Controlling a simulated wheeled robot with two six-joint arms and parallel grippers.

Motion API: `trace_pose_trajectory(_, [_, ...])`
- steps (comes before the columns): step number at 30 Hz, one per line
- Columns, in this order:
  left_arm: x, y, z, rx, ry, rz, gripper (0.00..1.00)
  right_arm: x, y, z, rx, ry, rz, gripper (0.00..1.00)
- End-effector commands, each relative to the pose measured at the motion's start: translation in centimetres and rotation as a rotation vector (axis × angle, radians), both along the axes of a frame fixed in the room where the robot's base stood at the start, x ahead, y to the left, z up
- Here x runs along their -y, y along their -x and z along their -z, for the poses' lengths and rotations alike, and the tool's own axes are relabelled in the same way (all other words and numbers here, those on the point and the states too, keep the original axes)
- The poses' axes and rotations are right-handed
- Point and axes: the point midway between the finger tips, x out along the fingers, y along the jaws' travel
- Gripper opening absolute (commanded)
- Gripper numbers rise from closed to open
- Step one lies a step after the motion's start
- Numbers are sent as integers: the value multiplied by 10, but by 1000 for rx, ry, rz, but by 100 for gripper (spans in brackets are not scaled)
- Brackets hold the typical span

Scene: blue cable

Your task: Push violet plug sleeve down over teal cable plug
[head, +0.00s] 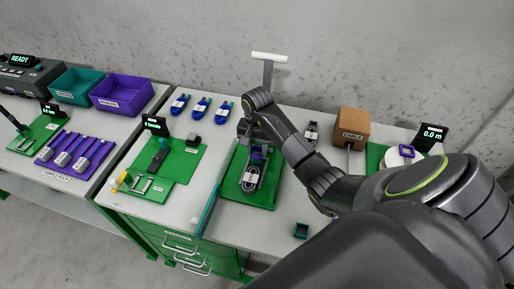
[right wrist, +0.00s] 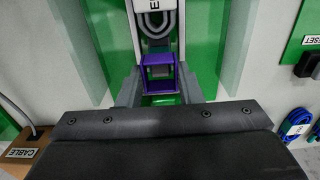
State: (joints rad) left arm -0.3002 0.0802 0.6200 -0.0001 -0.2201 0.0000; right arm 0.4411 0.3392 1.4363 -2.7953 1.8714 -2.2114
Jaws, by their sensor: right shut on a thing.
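The violet plug sleeve (right wrist: 160,72) is a square, open-framed piece between the two fingers of my right gripper (right wrist: 160,88) in the right wrist view. The gripper is shut on it. In the head view, my right gripper (head: 256,143) is low over the green board (head: 271,192), at the far end of a coiled, labelled grey cable (head: 250,178). That cable also shows beyond the sleeve in the right wrist view (right wrist: 157,28). My left gripper is not in view.
A cardboard cable box (head: 353,127) and a length display (head: 432,135) stand to the right. Blue cable bundles (head: 200,106) lie behind. A green board with a display (head: 155,125) is on the left. A white T-shaped post (head: 269,58) rises behind my gripper.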

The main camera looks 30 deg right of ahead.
Motion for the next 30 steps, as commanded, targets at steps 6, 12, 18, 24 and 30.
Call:
trace_pose_trajectory(6, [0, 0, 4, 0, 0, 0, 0, 0, 0, 4, 0, 0, 0, 11])
trace_pose_trajectory(12, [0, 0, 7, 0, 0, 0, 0, 0, 0, 7, 0, 0, 0, 11])
trace_pose_trajectory(18, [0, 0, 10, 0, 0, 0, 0, 0, 0, 10, 0, 0, 0, 11])
trace_pose_trajectory(24, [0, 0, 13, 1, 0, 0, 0, 0, 0, 13, 0, 0, 0, 11])
trace_pose_trajectory(30, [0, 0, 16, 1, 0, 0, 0, 0, 0, 16, 0, 0, 0, 11])
